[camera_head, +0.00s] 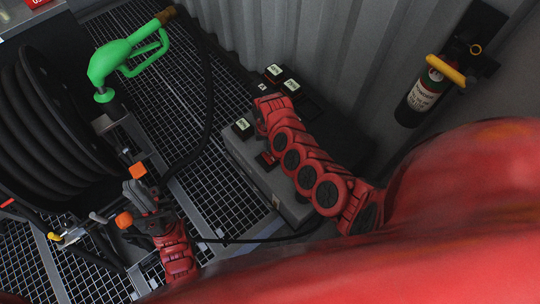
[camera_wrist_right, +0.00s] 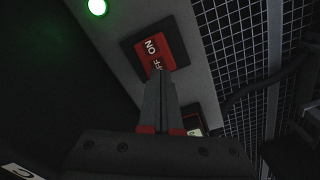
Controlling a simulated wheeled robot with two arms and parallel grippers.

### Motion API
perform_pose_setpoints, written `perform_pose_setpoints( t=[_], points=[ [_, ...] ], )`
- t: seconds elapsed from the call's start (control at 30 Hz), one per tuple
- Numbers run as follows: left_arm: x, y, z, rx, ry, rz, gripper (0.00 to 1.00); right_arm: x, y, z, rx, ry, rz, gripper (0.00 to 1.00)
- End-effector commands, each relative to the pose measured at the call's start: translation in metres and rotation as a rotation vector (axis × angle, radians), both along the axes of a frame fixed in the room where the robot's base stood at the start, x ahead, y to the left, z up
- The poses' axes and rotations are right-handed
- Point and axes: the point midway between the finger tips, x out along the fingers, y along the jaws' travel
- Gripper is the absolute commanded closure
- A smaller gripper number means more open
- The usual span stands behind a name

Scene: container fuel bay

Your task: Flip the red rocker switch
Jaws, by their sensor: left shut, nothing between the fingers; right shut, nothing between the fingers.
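The red rocker switch (camera_wrist_right: 152,46) sits in a black frame on a grey panel in the right wrist view. Its ON end shows clearly. The fingertips cover part of its OFF lettering. My right gripper (camera_wrist_right: 159,76) is shut and empty, its tips over the OFF end. I cannot tell whether they touch it. In the head view my right arm reaches over a grey box (camera_head: 287,203), and its gripper is mostly hidden. My left gripper (camera_head: 139,190) is shut and empty at the lower left, over the grating.
A green light (camera_wrist_right: 97,7) glows on the panel. A green fuel nozzle (camera_head: 125,55) and a black hose reel (camera_head: 45,115) are at the left. A fire extinguisher (camera_head: 424,96) hangs on the corrugated wall (camera_head: 330,40). Labelled black blocks (camera_head: 243,127) stand around the box.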

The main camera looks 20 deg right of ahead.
Motion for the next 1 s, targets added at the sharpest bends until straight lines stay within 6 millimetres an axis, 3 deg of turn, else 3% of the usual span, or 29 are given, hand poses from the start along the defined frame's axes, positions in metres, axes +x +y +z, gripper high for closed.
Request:
perform_pose_setpoints(
  t=[1.0],
  points=[
    [-0.0001,0.0000,-0.0054,0.000,0.000,0.000,1.00,0.0000,-0.0003,-0.0073,-0.001,0.000,0.000,1.00]
  ],
)
